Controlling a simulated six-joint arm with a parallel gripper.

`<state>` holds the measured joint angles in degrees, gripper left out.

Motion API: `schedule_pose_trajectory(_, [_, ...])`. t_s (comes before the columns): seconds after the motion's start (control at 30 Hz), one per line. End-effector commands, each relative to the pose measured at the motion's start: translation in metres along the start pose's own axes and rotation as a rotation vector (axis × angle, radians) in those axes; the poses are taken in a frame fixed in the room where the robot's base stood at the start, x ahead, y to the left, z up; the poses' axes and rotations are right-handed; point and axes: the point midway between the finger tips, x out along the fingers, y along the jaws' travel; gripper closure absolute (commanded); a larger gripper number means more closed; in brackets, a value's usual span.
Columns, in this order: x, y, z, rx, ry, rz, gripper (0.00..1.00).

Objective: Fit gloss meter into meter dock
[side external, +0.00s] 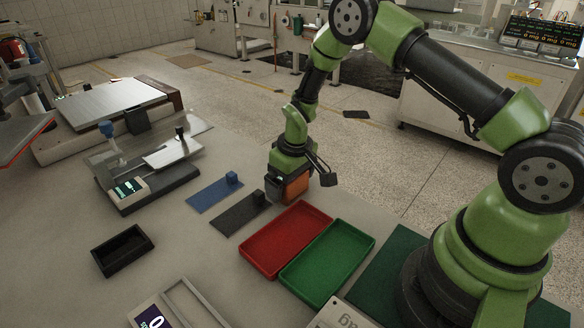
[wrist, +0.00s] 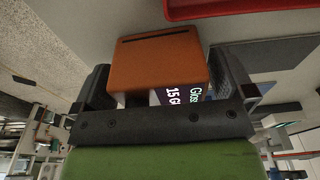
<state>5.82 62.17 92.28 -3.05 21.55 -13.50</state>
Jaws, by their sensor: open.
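The gloss meter (side external: 297,188) is an orange block standing on the table behind the red tray. In the wrist view the gloss meter (wrist: 160,62) lies between my fingers, with part of its label reading "15 G". My gripper (side external: 290,184) points down over it. In the wrist view my gripper (wrist: 165,80) is open, one finger on each side of the meter; whether either finger touches it I cannot tell. A black open-topped box (side external: 123,251) at the left front looks like the meter dock and appears empty.
A red tray (side external: 247,260) and a green tray (side external: 285,279) sit in front of my gripper. Blue (side external: 210,196) and dark grey (side external: 238,214) plates with small blocks lie to the left. A bench instrument (side external: 150,188) stands farther left. Table between plates and black box is clear.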

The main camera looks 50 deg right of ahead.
Motion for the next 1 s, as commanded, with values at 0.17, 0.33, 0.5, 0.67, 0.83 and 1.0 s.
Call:
schedule_pose_trajectory(0.17, [-0.027,0.000,-0.001,0.000,0.004,0.000,0.00])
schedule_pose_trajectory(0.33, [-0.065,0.000,-0.001,-0.001,0.006,0.001,0.00])
schedule_pose_trajectory(0.5, [-0.098,0.000,-0.001,0.000,0.006,0.001,0.00])
schedule_pose_trajectory(0.67, [-0.115,0.000,0.000,0.000,0.002,0.000,0.00])
schedule_pose_trajectory(0.83, [-0.122,0.000,0.000,0.002,0.004,0.000,0.00])
schedule_pose_trajectory(1.0, [-0.162,-0.008,0.006,0.043,0.062,-0.010,0.00])
